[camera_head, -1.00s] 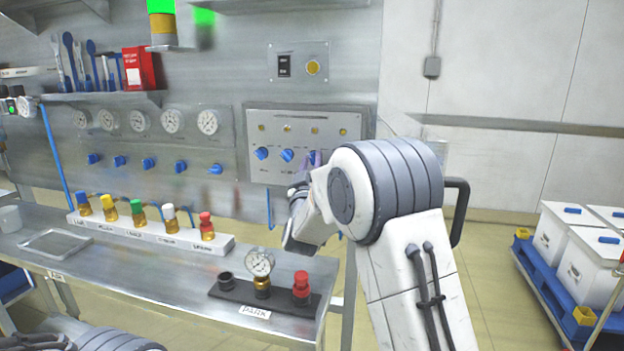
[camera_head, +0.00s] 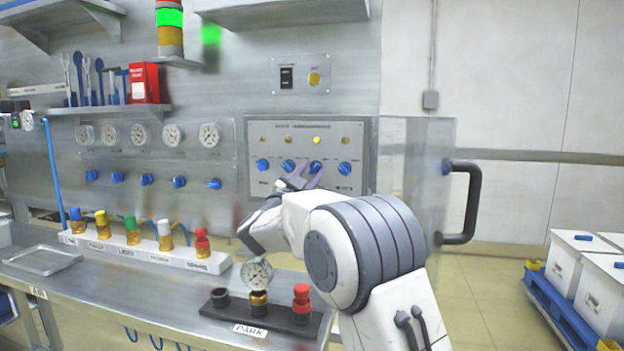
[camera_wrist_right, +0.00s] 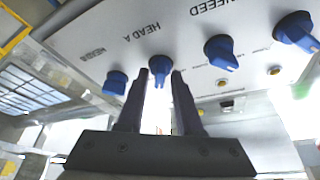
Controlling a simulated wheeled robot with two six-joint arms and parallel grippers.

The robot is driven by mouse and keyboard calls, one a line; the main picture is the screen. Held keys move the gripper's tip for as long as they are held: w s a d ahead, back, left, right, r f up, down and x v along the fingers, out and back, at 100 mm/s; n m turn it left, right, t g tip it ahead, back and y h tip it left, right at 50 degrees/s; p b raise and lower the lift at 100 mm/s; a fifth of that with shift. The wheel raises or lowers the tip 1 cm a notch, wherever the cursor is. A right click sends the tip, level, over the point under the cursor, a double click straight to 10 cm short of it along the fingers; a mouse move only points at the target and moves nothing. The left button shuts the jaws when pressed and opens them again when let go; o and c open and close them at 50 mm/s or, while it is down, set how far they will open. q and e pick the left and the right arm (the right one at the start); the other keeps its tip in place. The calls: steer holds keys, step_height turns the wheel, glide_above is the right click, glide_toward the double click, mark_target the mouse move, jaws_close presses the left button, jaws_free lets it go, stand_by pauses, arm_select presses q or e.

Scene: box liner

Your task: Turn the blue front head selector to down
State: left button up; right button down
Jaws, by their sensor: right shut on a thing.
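A grey control panel (camera_head: 305,188) carries a row of blue selector knobs. My right gripper (camera_head: 304,178) reaches the panel from below. Its two purple fingers are closed around the blue selector (camera_head: 316,167) third from the left. In the right wrist view, upside down, the fingers (camera_wrist_right: 160,82) hold this blue selector (camera_wrist_right: 160,64) from both sides, beside the label HEAD A (camera_wrist_right: 146,34). Its pointer faces down in that view. The selector labelled HEAD B (camera_wrist_right: 115,82) is just left of the fingers. My left gripper is out of view.
The other selectors (camera_head: 262,165) sit close on either side. A clear door with a dark handle (camera_head: 462,203) is right of the panel. Below, the steel bench holds capped fittings (camera_head: 202,245) and a parked gauge (camera_head: 257,273). White bins (camera_head: 590,255) stand at right.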

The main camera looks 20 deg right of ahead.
steer(key=shift+m+g+h, duration=0.3)
steer(key=shift+m+g, duration=0.7)
steer(key=shift+m, duration=1)
steer(key=c, duration=0.9)
jaws_free()
steer(key=shift+a, duration=0.1)
steer(key=b+v, duration=0.1)
steer(key=v, duration=0.9)
steer(key=shift+a, duration=0.15)
